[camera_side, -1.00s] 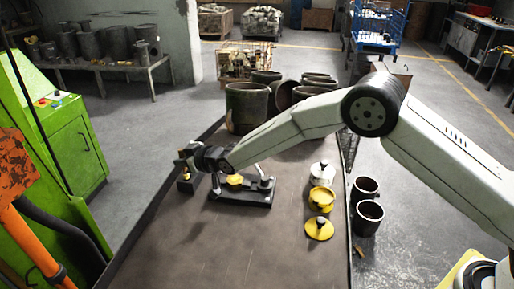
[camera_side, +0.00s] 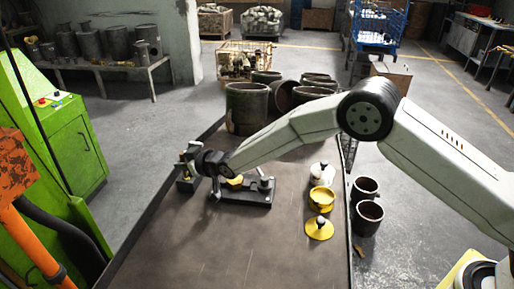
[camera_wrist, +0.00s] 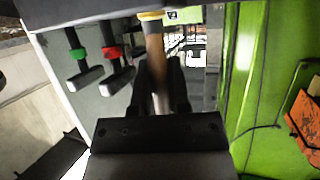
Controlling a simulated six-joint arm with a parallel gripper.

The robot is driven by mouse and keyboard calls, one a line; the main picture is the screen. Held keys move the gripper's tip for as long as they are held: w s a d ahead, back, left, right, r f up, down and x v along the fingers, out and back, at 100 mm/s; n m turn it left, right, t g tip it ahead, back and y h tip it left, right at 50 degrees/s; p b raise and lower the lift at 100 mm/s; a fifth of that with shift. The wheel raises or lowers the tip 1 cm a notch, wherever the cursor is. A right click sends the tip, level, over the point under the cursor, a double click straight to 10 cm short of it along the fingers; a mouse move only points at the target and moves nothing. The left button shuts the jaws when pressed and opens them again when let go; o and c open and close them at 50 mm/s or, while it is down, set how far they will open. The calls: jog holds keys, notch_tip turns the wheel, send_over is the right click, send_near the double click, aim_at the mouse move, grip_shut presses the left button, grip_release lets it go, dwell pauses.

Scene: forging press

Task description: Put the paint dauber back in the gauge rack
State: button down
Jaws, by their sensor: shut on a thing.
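The paint dauber (camera_wrist: 155,62), a brown wooden handle with a yellow band at its top end, is between the fingers of my gripper (camera_wrist: 161,88) in the wrist view. My gripper is shut on it. The dark gauge rack (camera_wrist: 95,10) runs along the top of the wrist view. In the side view my gripper (camera_side: 190,160) is over the table's left edge.
A black fixture (camera_side: 243,203) with a yellow piece stands right beside my gripper. Large dark crucibles (camera_side: 246,108) stand behind. The table's front (camera_side: 240,255) is clear.

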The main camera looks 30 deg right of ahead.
jog(key=shift+f, duration=0.35)
jog(key=c, duration=0.5)
grip_release()
jog(key=shift+s, duration=0.1)
jog(key=shift+v, duration=3.4)
jog(key=shift+r, duration=0.2)
jog(key=shift+r, duration=1.4)
